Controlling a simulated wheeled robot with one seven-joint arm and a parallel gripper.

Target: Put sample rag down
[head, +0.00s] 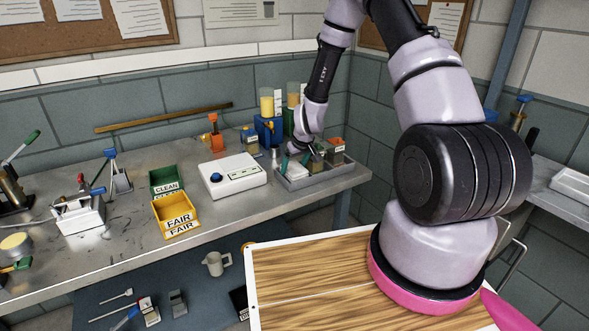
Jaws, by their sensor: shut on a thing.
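My gripper (291,157) reaches down over the left part of a grey tray (318,181) at the right end of the steel bench. It is shut, and its fingers are small and partly hidden by my wrist. A pale, whitish piece (297,171) shows right below the fingers, at the tray's left side; it looks like the sample rag, but its outline is not clear. I cannot tell whether it touches the tray floor. Small dark jars (333,150) with coloured tops stand in the tray's right part.
A white scale (232,176) stands just left of the tray. Green CLEAN (166,181) and yellow FAIR (176,214) bins sit farther left. Blue and green holders with yellow cylinders (267,103) stand behind the tray. Bare bench (120,240) lies at the front left.

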